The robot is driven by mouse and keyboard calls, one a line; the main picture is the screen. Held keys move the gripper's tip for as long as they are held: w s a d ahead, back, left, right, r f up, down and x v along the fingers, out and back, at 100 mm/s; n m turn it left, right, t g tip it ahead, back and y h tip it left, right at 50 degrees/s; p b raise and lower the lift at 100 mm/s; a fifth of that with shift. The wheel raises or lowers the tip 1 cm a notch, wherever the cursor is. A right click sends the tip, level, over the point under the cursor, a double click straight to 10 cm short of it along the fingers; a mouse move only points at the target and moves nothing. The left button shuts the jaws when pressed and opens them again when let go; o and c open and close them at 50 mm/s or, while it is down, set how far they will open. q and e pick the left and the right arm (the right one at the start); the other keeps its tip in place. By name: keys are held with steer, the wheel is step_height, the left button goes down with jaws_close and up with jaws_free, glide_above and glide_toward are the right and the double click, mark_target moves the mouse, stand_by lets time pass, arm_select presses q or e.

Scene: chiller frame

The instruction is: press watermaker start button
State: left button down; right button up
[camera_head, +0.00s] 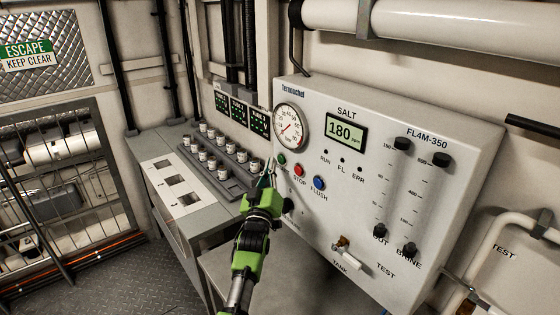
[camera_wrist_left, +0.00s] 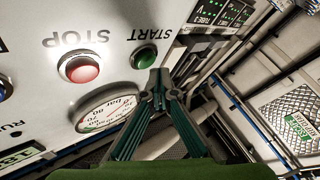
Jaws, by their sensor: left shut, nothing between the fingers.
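The watermaker panel (camera_head: 340,245) is a pale box on the wall with a gauge, a display and three coloured buttons. The green START button (camera_head: 281,160) is at the left of the row; its label is partly hidden in the head view. In the left wrist view the green START button (camera_wrist_left: 144,57) is clear, with its label beside it. My left gripper (camera_head: 268,165) is shut and empty, its tips close to the START button. In the left wrist view the fingertips (camera_wrist_left: 160,74) appear just beside the button; I cannot tell whether they touch the panel.
The red STOP button (camera_head: 299,170) and blue FLUSH button (camera_head: 319,183) are to the right of START. The round gauge (camera_head: 290,127) is above it. A grey console (camera_head: 180,165) with several jars stands to the left. A valve handle (camera_head: 344,241) sticks out lower on the panel.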

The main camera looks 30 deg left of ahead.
arm_select(q)
steer(key=shift+w, duration=0.1)
steer(key=shift+w+d, duration=0.2)
steer(key=shift+w, duration=0.1)
steer(key=shift+w+d+b, duration=0.15)
steer(key=shift+w+b, duration=0.25)
steer(key=shift+b, duration=0.2)
stand_by(0.8)
steer(key=shift+s+a+p, duration=0.3)
steer(key=shift+s+p, duration=0.3)
steer(key=shift+s, duration=0.2)
steer(key=s+p, duration=0.1)
steer(key=s+a+p, duration=0.1)
steer(key=s, duration=0.1)
steer(key=s+a, duration=0.1)
steer(key=shift+s+p, duration=0.3)
steer(key=shift+p, duration=0.1)
